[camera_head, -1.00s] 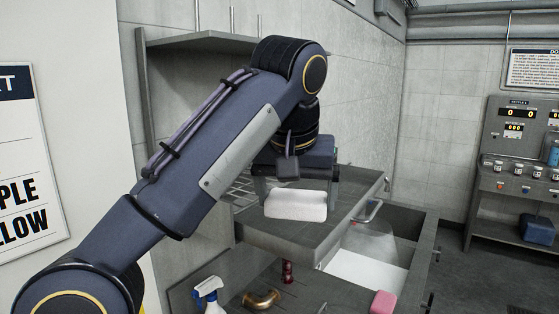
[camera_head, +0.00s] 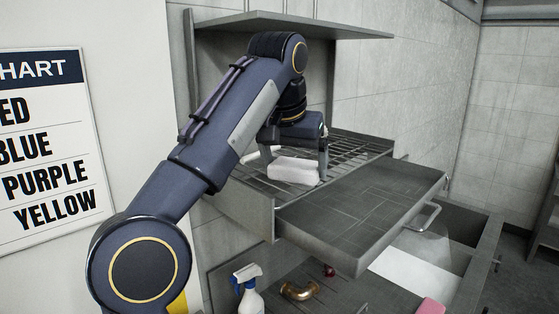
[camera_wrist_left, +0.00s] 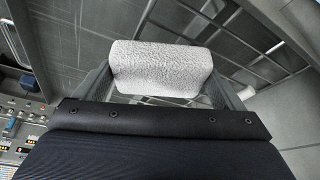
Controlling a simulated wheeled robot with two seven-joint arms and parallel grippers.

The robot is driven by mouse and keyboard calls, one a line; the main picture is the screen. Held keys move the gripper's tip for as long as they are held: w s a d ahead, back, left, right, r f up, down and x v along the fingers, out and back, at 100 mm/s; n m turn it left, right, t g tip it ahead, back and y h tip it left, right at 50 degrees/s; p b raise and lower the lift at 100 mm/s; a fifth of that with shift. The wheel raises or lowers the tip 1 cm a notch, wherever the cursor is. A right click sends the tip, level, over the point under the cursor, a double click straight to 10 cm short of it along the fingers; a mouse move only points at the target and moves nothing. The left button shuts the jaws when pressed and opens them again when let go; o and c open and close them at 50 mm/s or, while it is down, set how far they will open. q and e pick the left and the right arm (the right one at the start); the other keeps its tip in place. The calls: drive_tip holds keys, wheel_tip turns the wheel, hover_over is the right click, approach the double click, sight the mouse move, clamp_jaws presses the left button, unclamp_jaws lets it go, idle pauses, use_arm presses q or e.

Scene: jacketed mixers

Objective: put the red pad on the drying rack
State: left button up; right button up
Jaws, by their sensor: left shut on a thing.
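My left gripper (camera_head: 296,170) is shut on a white, fluffy pad (camera_head: 293,171), held by its two ends. The pad also shows between the fingers in the left wrist view (camera_wrist_left: 160,68). The gripper is over the wire drying rack (camera_head: 355,150); I cannot tell whether the pad touches the wires. No clearly red pad shows; a pink pad (camera_head: 431,307) lies low at the right, cut by the frame edge. My right gripper is not in view.
A grey sloped board (camera_head: 365,215) juts out before the rack. A shelf (camera_head: 290,23) hangs above. Below are a spray bottle (camera_head: 248,290), a brass pipe elbow (camera_head: 298,291) and a sink (camera_head: 415,270). A colour chart (camera_head: 45,150) hangs at left. The rack's right part is clear.

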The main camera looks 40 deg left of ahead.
sight(279, 160)
use_arm(q)
drive_tip(key=a, duration=0.4)
drive_tip(key=shift+w+a+f+p, duration=0.15)
drive_tip(key=shift+f+p, duration=0.2)
drive_tip(key=shift+p, duration=0.05)
drive_tip(key=shift+f, duration=0.4)
drive_tip(key=o, duration=0.7)
